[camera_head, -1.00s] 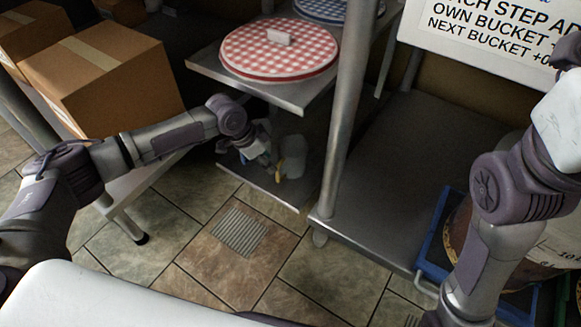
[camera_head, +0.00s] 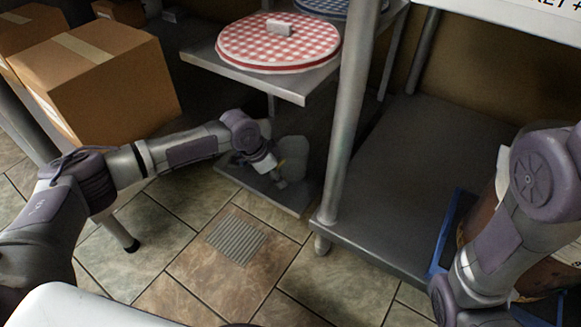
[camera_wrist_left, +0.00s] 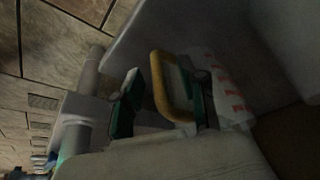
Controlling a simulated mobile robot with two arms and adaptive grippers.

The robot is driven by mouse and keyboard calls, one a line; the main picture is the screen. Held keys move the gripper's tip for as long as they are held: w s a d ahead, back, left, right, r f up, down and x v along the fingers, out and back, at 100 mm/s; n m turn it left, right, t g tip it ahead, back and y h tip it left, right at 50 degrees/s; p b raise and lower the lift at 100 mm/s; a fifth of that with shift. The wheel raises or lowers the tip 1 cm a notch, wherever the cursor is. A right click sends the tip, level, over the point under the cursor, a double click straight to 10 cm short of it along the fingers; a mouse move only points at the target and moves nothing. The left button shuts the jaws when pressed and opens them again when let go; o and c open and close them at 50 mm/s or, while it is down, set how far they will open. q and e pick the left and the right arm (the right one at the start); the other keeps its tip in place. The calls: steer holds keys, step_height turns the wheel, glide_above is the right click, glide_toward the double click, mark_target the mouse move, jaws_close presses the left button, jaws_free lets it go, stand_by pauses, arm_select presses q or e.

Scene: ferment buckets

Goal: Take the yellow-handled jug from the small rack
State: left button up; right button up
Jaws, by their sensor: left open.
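The jug (camera_head: 293,157) is pale, with red marks on its side (camera_wrist_left: 230,100) and a yellow handle (camera_wrist_left: 158,85). It stands on the lower shelf of the small rack (camera_head: 291,201), under the upper shelf. My left gripper (camera_head: 277,180) is at the jug, low on the rack. In the left wrist view its green-padded fingers (camera_wrist_left: 160,103) are apart, with the yellow handle between them. One finger seems to reach inside the handle loop; I cannot tell whether either touches. My right arm shows at the right, but its gripper is out of view.
A red-checked lid (camera_head: 275,48) lies on the rack's upper shelf, just above my left forearm. A metal post (camera_head: 350,115) stands right of the jug. Cardboard boxes (camera_head: 100,85) are at the left. A blue crate (camera_head: 447,235) is at the right.

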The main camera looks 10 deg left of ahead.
arm_select(q)
jaws_close()
stand_by(0.3)
